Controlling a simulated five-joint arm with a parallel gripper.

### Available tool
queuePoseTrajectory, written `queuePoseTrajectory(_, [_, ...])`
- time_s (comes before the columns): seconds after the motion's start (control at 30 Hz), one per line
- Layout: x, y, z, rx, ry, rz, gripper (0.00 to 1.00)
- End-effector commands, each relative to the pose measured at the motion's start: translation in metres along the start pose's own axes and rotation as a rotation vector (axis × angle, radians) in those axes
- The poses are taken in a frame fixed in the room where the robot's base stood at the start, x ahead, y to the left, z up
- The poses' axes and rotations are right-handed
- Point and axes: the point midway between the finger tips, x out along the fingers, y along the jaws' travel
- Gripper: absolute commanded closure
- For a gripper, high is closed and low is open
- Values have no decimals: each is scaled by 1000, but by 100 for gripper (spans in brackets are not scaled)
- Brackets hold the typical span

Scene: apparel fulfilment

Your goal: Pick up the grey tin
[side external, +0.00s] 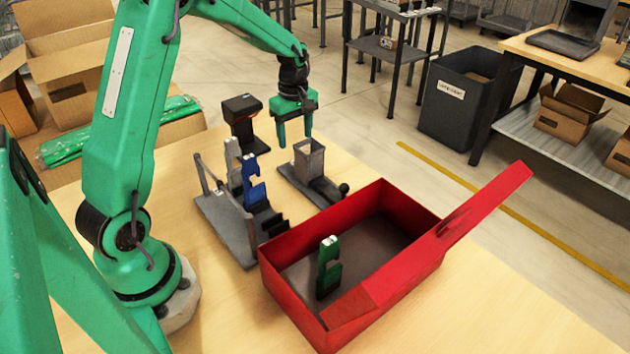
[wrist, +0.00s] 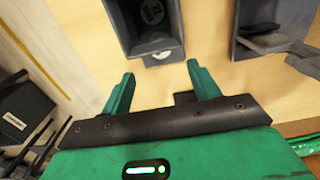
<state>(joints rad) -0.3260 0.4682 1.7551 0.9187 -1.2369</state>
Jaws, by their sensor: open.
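The grey tin (side external: 308,160) is a square, open-topped box. It stands upright on a dark stand (side external: 330,193) with a black knob, at the far side of the table. My gripper (side external: 295,134) is open and empty, just above and slightly left of the tin in the side view, apart from it. In the wrist view, my gripper's two fingers (wrist: 158,82) are spread apart with only bare table between them. A dark grey open box shape (wrist: 145,35), cut by the top edge, appears beyond the fingers; I cannot tell how much of it is tin or stand.
A rack (side external: 228,225) with a blue piece (side external: 254,182) stands left of the tin, with a black device (side external: 242,118) behind it. A red box (side external: 300,303) with its lid open holds a green piece (side external: 328,266). The right front of the table is clear.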

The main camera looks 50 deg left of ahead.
Motion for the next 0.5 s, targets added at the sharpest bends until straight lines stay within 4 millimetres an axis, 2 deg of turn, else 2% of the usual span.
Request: queuePoseTrajectory(0.5, [26,0,0,0,0,0,39])
